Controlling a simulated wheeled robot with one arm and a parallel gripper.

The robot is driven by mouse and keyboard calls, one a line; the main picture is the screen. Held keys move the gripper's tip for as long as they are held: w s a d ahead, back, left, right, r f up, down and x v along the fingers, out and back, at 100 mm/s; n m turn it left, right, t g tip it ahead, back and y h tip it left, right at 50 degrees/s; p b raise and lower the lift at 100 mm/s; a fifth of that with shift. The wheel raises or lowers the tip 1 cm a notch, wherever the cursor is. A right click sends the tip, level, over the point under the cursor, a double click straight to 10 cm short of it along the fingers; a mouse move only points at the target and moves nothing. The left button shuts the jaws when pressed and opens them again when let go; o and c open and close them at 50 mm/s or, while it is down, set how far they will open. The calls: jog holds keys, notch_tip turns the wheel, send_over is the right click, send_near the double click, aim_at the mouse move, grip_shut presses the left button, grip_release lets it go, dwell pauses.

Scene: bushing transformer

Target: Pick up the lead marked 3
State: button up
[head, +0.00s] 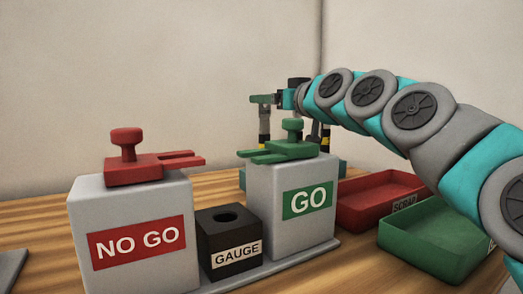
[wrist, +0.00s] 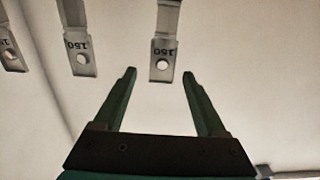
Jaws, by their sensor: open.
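In the wrist view three flat grey metal lugs hang from the top edge, each with a round hole and a "150" marking: one at centre (wrist: 162,45), one to its left (wrist: 80,40) and one cut off at the far left (wrist: 10,40). No mark 3 can be read on any of them. My gripper (wrist: 160,73) is open and empty. Its two green fingers point up at the centre lug, whose lower end lies about level with the fingertips, between them in the picture. Contact cannot be told. In the head view my gripper is small, behind the GO block.
A grey NO GO block (head: 130,215) with a red fork piece (head: 140,170) and a grey GO block (head: 280,225) with a green fork piece (head: 285,150) flank a black gauge block (head: 232,265). A red tray (head: 375,215) and green tray (head: 440,260) stand at right.

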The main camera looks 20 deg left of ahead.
jog(key=x, duration=0.3)
jog(key=p+x, duration=0.1)
jog(key=x, duration=0.1)
jog(key=shift+w+a+f, duration=0.2)
jog(key=shift+a+f, duration=0.15)
grip_shut()
dwell(0.4)
dwell(0.9)
